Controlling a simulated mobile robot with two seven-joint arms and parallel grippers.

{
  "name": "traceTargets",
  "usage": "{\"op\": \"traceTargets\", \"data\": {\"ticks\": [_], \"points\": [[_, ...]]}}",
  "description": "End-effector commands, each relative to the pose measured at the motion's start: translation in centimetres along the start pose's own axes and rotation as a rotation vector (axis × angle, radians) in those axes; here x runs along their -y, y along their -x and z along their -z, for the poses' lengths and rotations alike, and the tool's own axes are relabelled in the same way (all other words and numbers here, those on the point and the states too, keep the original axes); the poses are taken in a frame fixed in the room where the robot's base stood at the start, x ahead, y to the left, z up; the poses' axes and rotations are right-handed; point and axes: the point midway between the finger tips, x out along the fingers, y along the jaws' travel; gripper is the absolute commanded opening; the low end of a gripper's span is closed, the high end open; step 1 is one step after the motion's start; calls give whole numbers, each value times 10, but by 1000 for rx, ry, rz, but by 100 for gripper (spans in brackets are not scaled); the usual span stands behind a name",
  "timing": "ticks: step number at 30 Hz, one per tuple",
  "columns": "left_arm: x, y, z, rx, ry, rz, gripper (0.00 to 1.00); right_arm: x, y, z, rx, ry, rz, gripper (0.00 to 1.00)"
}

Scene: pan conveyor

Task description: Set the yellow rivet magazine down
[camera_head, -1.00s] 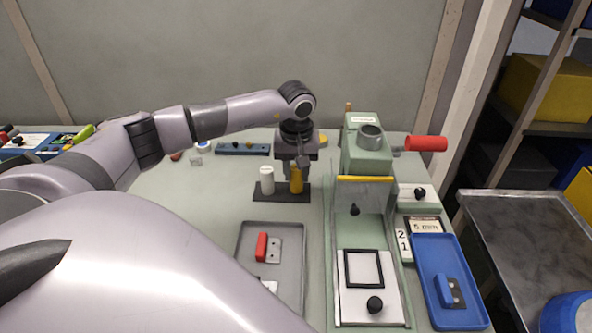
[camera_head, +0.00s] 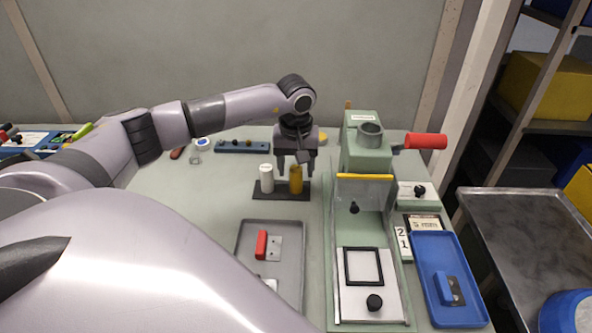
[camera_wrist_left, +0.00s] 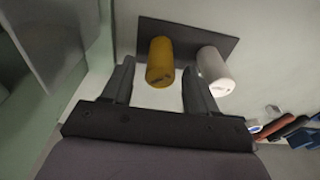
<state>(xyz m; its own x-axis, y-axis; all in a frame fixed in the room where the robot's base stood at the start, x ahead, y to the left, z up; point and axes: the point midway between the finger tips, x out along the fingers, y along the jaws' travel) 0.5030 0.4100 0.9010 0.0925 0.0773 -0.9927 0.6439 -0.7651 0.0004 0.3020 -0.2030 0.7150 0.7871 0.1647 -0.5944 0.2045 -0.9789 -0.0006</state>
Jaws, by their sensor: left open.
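The yellow rivet magazine (camera_head: 296,180) stands upright on a dark base plate (camera_head: 281,196), beside a white cylinder (camera_head: 267,178) to its left. My left gripper (camera_head: 295,172) is above and around the top of the yellow magazine, fingers apart. The left wrist view shows the yellow magazine (camera_wrist_left: 160,62) between the open fingertips (camera_wrist_left: 160,84), with a gap on each side. The white cylinder (camera_wrist_left: 215,70) is just outside one finger there. My right gripper is not in view.
A green press (camera_head: 366,150) with a red handle (camera_head: 426,142) stands close to the right. A grey tray (camera_head: 243,245) with a red-handled part lies in front, and a blue tray (camera_head: 428,275) is at front right. A blue rack (camera_head: 243,147) lies behind.

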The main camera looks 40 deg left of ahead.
Motion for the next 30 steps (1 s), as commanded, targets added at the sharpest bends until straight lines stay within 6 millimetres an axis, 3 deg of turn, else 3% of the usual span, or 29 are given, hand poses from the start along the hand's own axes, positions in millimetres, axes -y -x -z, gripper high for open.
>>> {"op": "traceTargets", "data": {"ticks": [9,15,30], "points": [[0,69,1,-5,0,-3,59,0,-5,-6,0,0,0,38],[0,98,0,-2,1,-1,59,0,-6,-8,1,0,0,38],[0,106,0,0,1,1,59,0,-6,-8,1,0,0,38]]}}
